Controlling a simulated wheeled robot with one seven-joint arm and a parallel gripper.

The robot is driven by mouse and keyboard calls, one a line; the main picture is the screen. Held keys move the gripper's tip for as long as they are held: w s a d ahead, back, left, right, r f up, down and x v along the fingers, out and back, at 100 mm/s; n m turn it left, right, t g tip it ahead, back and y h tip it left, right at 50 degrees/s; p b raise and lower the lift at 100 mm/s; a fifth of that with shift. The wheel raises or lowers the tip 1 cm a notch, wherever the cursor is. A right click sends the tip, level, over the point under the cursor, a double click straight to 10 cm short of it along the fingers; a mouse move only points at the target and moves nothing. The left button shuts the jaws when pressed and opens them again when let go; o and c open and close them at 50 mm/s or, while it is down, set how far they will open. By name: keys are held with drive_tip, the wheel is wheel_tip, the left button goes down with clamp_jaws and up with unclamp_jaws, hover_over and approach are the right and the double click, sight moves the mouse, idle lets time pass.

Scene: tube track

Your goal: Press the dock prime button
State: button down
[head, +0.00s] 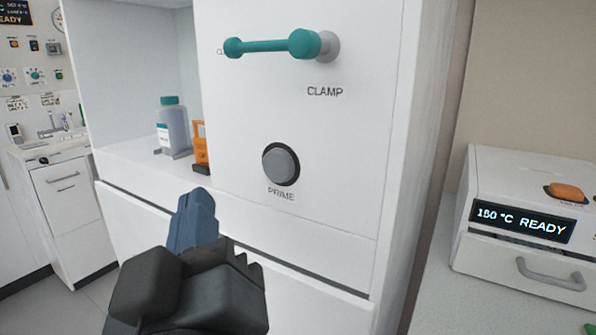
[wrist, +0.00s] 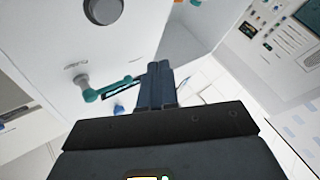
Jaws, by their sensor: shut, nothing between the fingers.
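The prime button (head: 281,164) is a round grey button in a dark ring on the white cabinet's front panel, above the label PRIME. It also shows in the wrist view (wrist: 103,10), at the top edge and partly cut off. My gripper (head: 197,197) is shut and empty, its blue fingers together. In the head view it is below and left of the button, apart from it. In the wrist view the gripper (wrist: 160,68) points up the picture, with the button to the upper left of its tips.
A teal clamp handle (head: 272,45) juts from the panel above the button. A bottle (head: 173,130) and an orange item (head: 201,148) stand in the open bay at left. Space before the panel looks clear.

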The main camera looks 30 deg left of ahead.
drive_tip(key=shift+w, duration=0.15)
drive_tip(key=p, duration=0.5)
approach(264, 159)
drive_tip(key=shift+s+a+x, duration=0.1)
drive_tip(key=shift+x, duration=0.7)
drive_tip(key=shift+s+a+x, duration=0.15)
drive_tip(key=shift+x, duration=0.65)
drive_tip(key=shift+s+a+x, duration=0.1)
drive_tip(key=shift+x, duration=0.7)
drive_tip(key=shift+w+r, duration=0.15)
drive_tip(key=shift+r, duration=0.1)
drive_tip(key=shift+w, duration=0.3)
drive_tip(key=shift+w+p, duration=0.4)
drive_tip(key=shift+w, duration=0.05)
idle(0.6)
drive_tip(key=shift+s, duration=0.1)
drive_tip(key=shift+s+b, duration=0.55)
drive_tip(key=shift+s, duration=0.25)
